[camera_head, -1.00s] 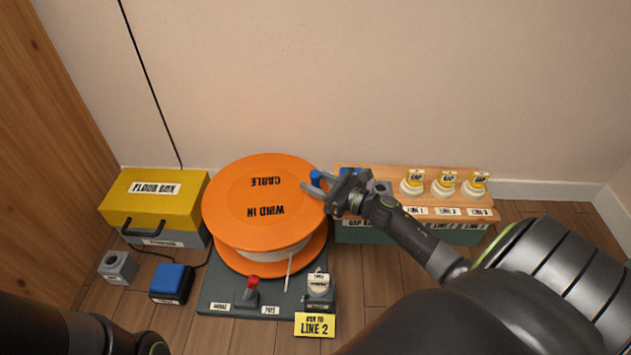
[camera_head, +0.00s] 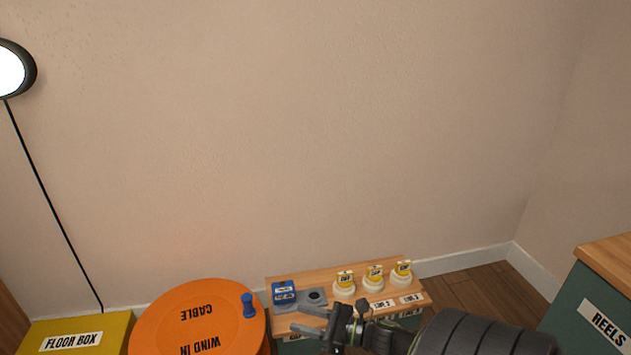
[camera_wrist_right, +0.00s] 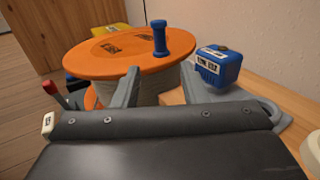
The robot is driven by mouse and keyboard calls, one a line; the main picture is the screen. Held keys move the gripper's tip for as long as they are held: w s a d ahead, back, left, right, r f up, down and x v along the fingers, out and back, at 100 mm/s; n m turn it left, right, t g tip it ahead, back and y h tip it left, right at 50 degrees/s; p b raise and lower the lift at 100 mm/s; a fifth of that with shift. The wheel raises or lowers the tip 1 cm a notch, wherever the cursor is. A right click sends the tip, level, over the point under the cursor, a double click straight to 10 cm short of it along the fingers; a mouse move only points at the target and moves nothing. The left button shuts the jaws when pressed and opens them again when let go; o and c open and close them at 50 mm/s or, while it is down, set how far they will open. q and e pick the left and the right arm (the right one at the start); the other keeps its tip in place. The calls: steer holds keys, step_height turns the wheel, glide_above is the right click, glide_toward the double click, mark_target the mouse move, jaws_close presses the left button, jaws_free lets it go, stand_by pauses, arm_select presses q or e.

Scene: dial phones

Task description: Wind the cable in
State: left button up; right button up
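The orange cable reel (camera_head: 165,318) lies flat at the lower left of the head view, cut off by the bottom edge. Its top reads "CABLE" and "WIND IN", upside down. A blue upright crank knob (camera_head: 249,305) stands near its right rim; the knob also shows in the right wrist view (camera_wrist_right: 159,38). My right gripper (camera_head: 298,320) is open and empty, to the right of the knob. In the wrist view its spread fingers (camera_wrist_right: 158,88) point toward the reel, with the knob beyond them. Pale wound cable (camera_wrist_right: 165,80) shows under the reel's top. My left gripper is out of view.
A wooden-topped bench (camera_head: 385,267) holds a blue block (camera_head: 284,291) and several white plugs with yellow tags, close to my right gripper. The yellow floor box (camera_head: 115,325) is left of the reel. A "REELS" cabinet (camera_head: 600,325) stands at the right.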

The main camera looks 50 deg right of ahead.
steer(key=v, duration=0.2)
steer(key=shift+s+d, duration=0.1)
steer(key=shift+s, duration=0.1)
